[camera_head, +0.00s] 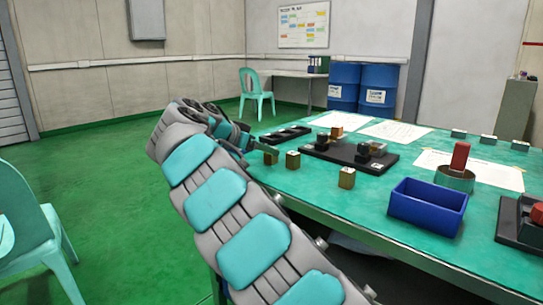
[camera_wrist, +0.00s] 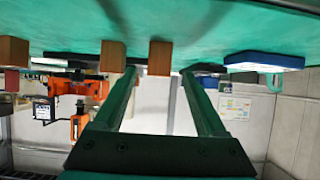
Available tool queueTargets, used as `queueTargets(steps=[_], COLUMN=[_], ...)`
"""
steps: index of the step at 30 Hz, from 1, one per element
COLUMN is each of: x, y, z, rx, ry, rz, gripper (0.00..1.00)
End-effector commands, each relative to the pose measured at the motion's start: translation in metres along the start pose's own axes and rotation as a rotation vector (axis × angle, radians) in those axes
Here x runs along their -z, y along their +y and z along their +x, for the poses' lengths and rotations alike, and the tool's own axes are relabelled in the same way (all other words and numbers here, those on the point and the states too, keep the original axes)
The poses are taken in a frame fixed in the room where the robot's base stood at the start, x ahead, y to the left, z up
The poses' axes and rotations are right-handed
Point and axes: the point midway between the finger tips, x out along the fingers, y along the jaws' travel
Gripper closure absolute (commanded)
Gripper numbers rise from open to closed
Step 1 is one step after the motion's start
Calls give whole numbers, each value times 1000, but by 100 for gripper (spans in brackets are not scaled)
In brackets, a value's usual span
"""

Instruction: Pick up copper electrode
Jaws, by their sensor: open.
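Several small copper-brown blocks stand on the green table, and I cannot tell which one is the copper electrode. Three stand near its front left edge: one block (camera_head: 271,157), a second block (camera_head: 293,160) and a third block (camera_head: 347,177). My gripper (camera_wrist: 158,72) is open and empty, its two green fingers apart. In the wrist view, where the table appears at the top, one brown block (camera_wrist: 160,58) shows between the fingertips and another block (camera_wrist: 113,56) beside the left fingertip. Contact is not visible. In the head view my arm partly hides the gripper at the table's left edge.
A blue open bin (camera_head: 428,207) stands at the table's front. A red block (camera_head: 460,156) stands in a round tin (camera_head: 455,179) behind it. A black fixture plate (camera_head: 340,153) and a black rack (camera_head: 285,135) lie farther left. Green chairs (camera_head: 30,225) stand on the floor.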

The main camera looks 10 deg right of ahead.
Motion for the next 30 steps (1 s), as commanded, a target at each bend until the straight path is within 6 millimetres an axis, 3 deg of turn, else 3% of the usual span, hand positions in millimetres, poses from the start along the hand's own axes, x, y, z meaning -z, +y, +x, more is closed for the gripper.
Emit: queueTargets(steps=[8, 16, 24, 30], x=[3, 7, 6, 6], y=[2, 1, 0, 0], z=[24, 60, 66, 66], rx=[-4, -4, -1, -1], ry=[-2, -2, 0, 0], rz=[1, 1, 1, 1], gripper=[26, 26, 26, 48])
